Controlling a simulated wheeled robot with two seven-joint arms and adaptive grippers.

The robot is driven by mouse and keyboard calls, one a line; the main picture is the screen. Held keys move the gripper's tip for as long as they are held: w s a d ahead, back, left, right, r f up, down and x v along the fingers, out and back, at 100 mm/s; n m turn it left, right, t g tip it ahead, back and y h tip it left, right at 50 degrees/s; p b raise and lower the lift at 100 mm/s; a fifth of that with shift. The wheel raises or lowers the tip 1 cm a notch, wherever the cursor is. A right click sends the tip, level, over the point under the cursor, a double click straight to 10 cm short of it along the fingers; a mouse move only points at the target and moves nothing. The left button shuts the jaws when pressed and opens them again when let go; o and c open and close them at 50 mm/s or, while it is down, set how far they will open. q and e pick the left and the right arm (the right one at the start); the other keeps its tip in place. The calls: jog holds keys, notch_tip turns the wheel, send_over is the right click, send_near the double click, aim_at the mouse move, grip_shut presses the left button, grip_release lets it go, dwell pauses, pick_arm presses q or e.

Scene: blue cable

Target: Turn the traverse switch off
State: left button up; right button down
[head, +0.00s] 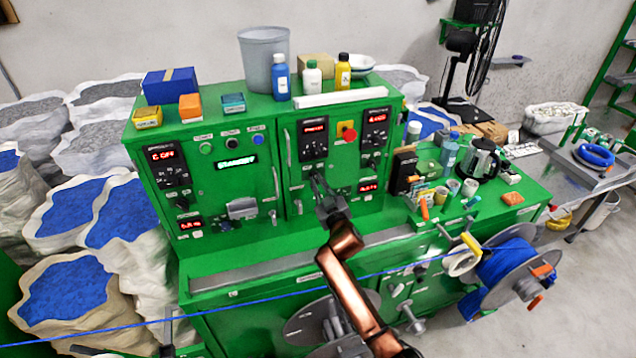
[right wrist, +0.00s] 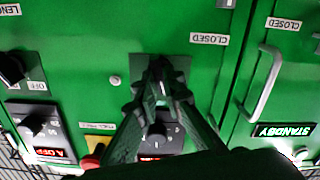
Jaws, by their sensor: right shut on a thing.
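My right gripper (head: 318,182) reaches the front of the green control cabinet (head: 270,190), just below the middle black control panel (head: 314,140). In the right wrist view, which shows the cabinet upside down, my right gripper (right wrist: 160,82) is shut at a dark square plate (right wrist: 181,66). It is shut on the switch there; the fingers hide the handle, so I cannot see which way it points. No label reading traverse is legible. A knob (right wrist: 157,136) of the middle panel shows between the fingers. My left gripper is not in view.
A red emergency stop button (head: 348,133) sits right of the middle panel. A black switch (right wrist: 12,68) has an OFF label beside it. Door handles (right wrist: 262,85) stick out nearby. A blue cable (head: 110,332) runs across the front to a spool (head: 505,265).

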jog(key=shift+a+n, duration=0.1)
jog(key=shift+n, duration=1)
jog(key=c, duration=2)
grip_release()
jog(key=shift+c, duration=0.2)
jog(key=v, duration=1.2)
